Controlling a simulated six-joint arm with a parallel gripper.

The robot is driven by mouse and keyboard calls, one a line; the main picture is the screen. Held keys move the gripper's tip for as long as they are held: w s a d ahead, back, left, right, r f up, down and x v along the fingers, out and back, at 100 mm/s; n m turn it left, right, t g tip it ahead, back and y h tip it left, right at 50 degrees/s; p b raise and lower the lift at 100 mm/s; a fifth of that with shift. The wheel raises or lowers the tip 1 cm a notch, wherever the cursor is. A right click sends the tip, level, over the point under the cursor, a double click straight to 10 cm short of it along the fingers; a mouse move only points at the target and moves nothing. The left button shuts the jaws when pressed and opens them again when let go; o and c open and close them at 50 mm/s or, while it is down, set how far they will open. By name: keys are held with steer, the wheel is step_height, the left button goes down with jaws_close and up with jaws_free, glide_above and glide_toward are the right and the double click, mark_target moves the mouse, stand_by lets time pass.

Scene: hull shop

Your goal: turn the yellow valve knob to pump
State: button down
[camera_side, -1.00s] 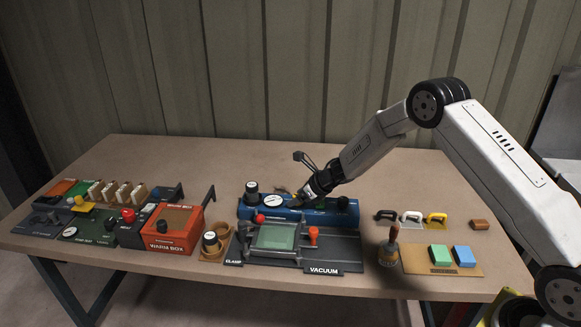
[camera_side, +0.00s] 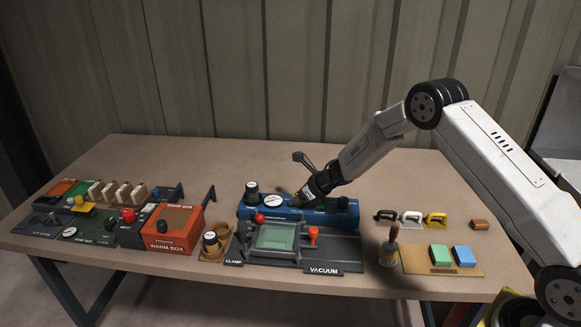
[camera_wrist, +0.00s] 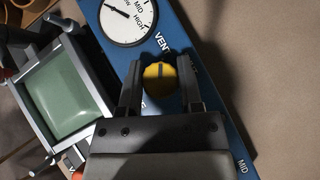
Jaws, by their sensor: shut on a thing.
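The yellow valve knob (camera_wrist: 160,78) sits on the blue panel (camera_wrist: 180,22) in the wrist view. Its dark pointer line runs up the picture, towards the printed word VENT. My gripper (camera_wrist: 160,76) has one finger on each side of the knob and is shut on it. A second label below the knob is mostly hidden by my gripper. In the side view my gripper (camera_side: 298,200) is down at the blue panel (camera_side: 347,217), and the knob is hidden there or too small to make out.
A white dial gauge (camera_wrist: 128,18) is beside the knob, and a dial also shows in the side view (camera_side: 272,200). The vacuum fixture with a green plate (camera_side: 274,237) stands in front of the panel. A red-orange warm box (camera_side: 172,230) is to the left. The table behind is clear.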

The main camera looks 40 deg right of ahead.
steer(key=shift+r+m+t+h, duration=0.1)
steer(key=shift+m+t+h, duration=0.2)
steer(key=shift+m+h, duration=0.95)
steer(key=shift+c, duration=1.3)
jaws_free()
steer(key=shift+v, duration=3.9)
steer(key=shift+d, duration=0.15)
